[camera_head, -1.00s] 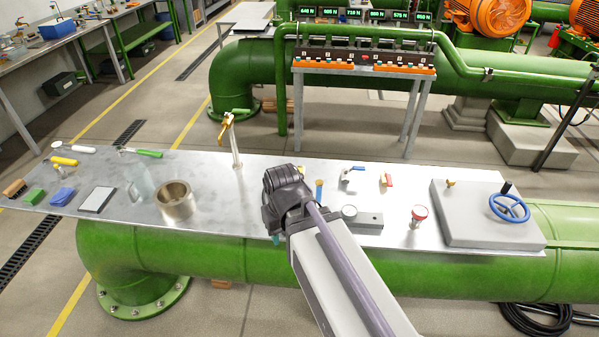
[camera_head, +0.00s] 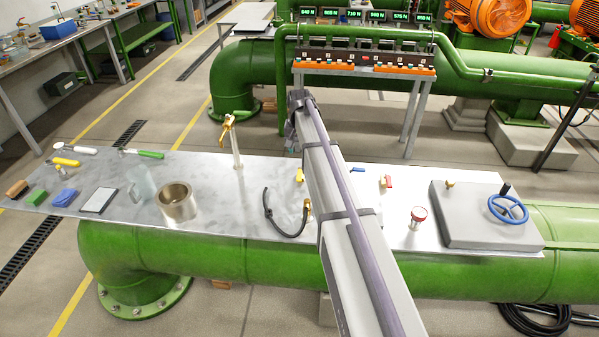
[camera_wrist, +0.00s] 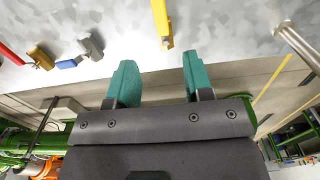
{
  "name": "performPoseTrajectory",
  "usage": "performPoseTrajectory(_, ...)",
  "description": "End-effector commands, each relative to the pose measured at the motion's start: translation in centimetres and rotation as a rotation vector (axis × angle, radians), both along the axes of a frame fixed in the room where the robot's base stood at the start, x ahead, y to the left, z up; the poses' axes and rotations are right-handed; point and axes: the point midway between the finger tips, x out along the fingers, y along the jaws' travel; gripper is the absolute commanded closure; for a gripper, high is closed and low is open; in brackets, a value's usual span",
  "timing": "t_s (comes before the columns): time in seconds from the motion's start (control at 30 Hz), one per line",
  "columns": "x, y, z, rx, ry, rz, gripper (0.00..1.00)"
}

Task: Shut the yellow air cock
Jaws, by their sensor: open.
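The yellow air cock (camera_head: 299,175) shows as a small yellow handle on the metal bench, just left of my arm in the head view. In the wrist view its long yellow lever (camera_wrist: 160,18) comes in from the top edge, with a brass-coloured end near the bench's edge. My gripper (camera_wrist: 157,75) is open and empty, with two teal fingers apart. The lever lies beyond the fingertips, in line with the gap between them, and nothing touches it. In the head view, my forearm hides most of the gripper, which is over the bench's far side.
A blue-handled valve (camera_wrist: 89,47) and a red-handled valve (camera_wrist: 40,56) sit beside the yellow one. A black hose (camera_head: 270,212) lies in front on the bench. A brass-topped post (camera_head: 235,145) stands to the left. A gauge stand (camera_head: 365,55) is behind.

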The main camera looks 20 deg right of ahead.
Motion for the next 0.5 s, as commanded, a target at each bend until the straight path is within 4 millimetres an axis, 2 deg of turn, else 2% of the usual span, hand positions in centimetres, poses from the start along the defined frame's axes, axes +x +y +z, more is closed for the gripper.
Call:
performPoseTrajectory(0.4, 0.0, 0.1, -9.2, 0.0, 0.0, 0.002, 0.53)
performPoseTrajectory(0.5, 0.0, 0.1, -10.5, 0.0, 0.0, 0.003, 0.53)
